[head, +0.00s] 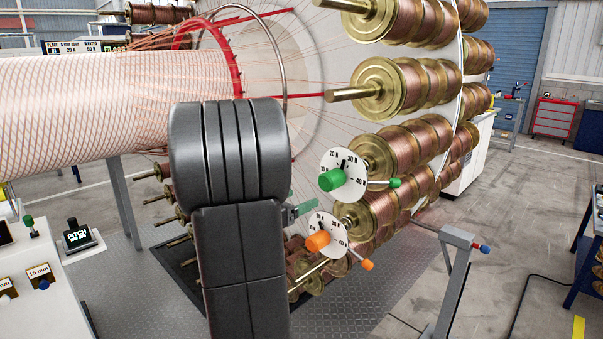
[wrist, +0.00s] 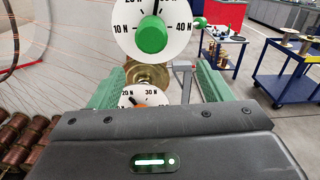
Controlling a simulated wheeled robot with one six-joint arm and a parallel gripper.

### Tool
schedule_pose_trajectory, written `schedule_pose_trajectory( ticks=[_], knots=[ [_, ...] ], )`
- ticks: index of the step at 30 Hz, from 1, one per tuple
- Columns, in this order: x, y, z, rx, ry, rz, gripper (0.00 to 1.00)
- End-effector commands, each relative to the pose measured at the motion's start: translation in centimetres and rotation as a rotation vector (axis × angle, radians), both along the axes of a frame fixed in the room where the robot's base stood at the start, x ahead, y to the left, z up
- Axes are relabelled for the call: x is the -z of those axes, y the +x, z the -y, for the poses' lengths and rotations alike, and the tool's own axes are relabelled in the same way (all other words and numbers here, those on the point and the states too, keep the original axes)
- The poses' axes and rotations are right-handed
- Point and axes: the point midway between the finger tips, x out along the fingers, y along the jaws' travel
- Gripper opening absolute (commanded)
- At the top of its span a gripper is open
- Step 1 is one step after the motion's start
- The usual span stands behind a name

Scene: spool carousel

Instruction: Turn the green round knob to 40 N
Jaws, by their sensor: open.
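The green round knob (head: 331,179) sits on a white dial (head: 347,167) marked in N, at the right of my arm in the head view. In the wrist view the green knob (wrist: 152,34) is at the top centre, with 10 N on its left and 40 N on its right. A black pointer stands near the top of the dial, between the 20 N and 30 N marks. My gripper (wrist: 152,82) is open, with a green finger on each side, below and apart from the knob. In the head view my arm hides most of it.
An orange knob (head: 317,240) on a similar dial (head: 337,235) is just below. Copper wire spools (head: 385,88) stand behind and above the dials. A grey post (head: 455,280) stands to the right. Open floor (head: 545,200) lies further right.

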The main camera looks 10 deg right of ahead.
Motion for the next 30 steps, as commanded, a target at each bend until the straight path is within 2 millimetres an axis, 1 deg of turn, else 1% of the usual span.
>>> schedule_pose_trajectory(
  ticks=[1, 3, 7, 11, 18, 21, 25, 30],
  knots=[
    [-0.2, 0.5, -0.4, -0.012, -0.021, -0.006, 0.72],
    [-0.3, 0.9, -0.5, -0.019, -0.038, -0.012, 0.72],
    [-0.4, 1.6, 0.5, -0.018, -0.041, -0.013, 0.72],
    [-0.4, 2.9, 2.3, -0.015, -0.039, -0.012, 0.72],
    [-0.4, 6.0, 6.3, -0.016, -0.037, -0.013, 0.72],
    [-0.5, 7.1, 7.8, -0.017, -0.037, -0.012, 0.72],
    [-0.4, 8.3, 9.2, -0.019, -0.037, -0.011, 0.72],
    [-0.3, 9.1, 10.1, -0.022, -0.037, -0.012, 0.72]
  ],
)
